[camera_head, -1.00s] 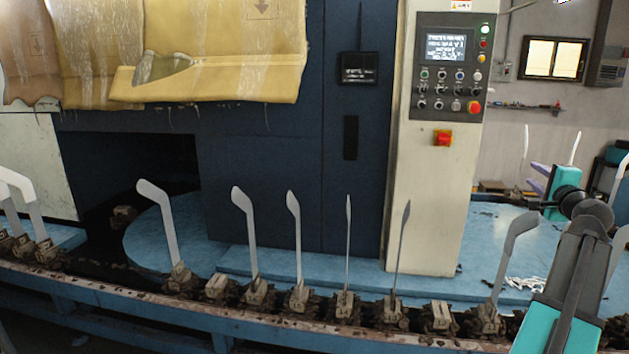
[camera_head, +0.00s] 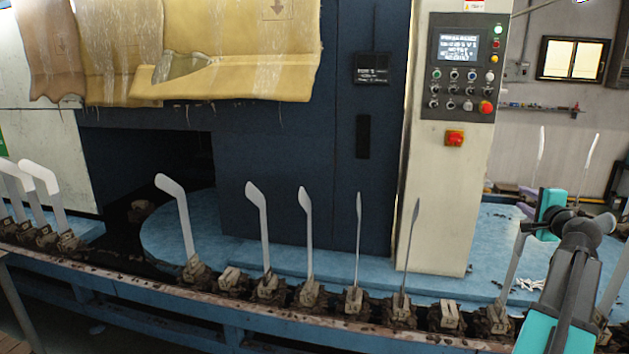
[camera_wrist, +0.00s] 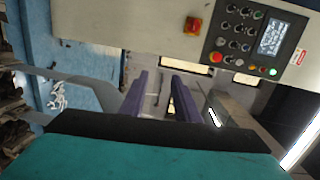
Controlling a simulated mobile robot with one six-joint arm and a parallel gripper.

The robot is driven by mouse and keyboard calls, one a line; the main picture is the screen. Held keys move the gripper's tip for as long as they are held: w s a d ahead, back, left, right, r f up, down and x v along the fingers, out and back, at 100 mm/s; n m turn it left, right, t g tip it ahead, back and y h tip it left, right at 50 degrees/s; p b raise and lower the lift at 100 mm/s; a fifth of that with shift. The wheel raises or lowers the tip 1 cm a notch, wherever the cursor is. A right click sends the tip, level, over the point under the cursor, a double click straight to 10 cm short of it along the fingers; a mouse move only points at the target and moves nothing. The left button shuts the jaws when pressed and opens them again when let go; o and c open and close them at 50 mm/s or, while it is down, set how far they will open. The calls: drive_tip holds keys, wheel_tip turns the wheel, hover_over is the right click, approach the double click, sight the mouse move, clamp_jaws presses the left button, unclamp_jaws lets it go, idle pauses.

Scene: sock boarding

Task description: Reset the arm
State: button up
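My gripper (camera_wrist: 160,97) shows in the wrist view as two purple fingers standing apart, with nothing between them. In the head view, my gripper (camera_head: 526,212) is at the right, beside the teal wrist part, and only a small part of its purple fingers shows. It is above the blue platform, to the right of the control column. A grey foot-shaped board (camera_wrist: 85,85) shows at the left of the fingers in the wrist view. I cannot tell whether it touches the left finger. No sock shows in my gripper.
A line of upright sock boards (camera_head: 260,225) stands on a conveyor (camera_head: 180,305) along the front. A control column (camera_head: 445,200) with a button panel stands behind it. White pieces (camera_head: 530,285) lie on the blue platform (camera_head: 500,240). A bare board holder (camera_head: 449,315) stands among the boards.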

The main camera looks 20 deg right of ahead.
drive_tip(key=w+a+f+n+g+y, duration=0.1)
drive_tip(key=w+a+f+n+y, duration=0.1)
drive_tip(key=w+a+f, duration=0.45)
drive_tip(key=w+a+f+n+y, duration=0.15)
drive_tip(key=a+f, duration=0.25)
drive_tip(key=f, duration=0.5)
drive_tip(key=w+a+f+n+g+y, duration=0.1)
drive_tip(key=w+a+f+y, duration=0.2)
drive_tip(key=w+a+f, duration=0.35)
drive_tip(key=w+a+f+n+g+y, duration=0.1)
drive_tip(key=a+f+n+g+y, duration=0.4)
drive_tip(key=a+f, duration=1.85)
drive_tip(key=s+a+f+n+g, duration=0.35)
drive_tip(key=s+a+f, duration=0.35)
drive_tip(key=a+f, duration=0.3)
drive_tip(key=s+a+f+n+g, duration=0.35)
drive_tip(key=s+a+f, duration=0.25)
drive_tip(key=a+f, duration=0.5)
drive_tip(key=s+a+f+n+g, duration=0.2)
drive_tip(key=s+a, duration=0.1)
drive_tip(key=s, duration=0.4)
drive_tip(key=s+a+f+n+g+h, duration=0.1)
drive_tip(key=s+a+f+n, duration=0.2)
drive_tip(key=s, duration=0.5)
drive_tip(key=s+a+f+n+g+h, duration=0.1)
drive_tip(key=s+a+f+n+g, duration=0.1)
drive_tip(key=s, duration=0.5)
drive_tip(key=shift+s+a+f+g, duration=0.3)
drive_tip(key=shift+s+a+f, duration=0.1)
drive_tip(key=shift+f, duration=0.25)
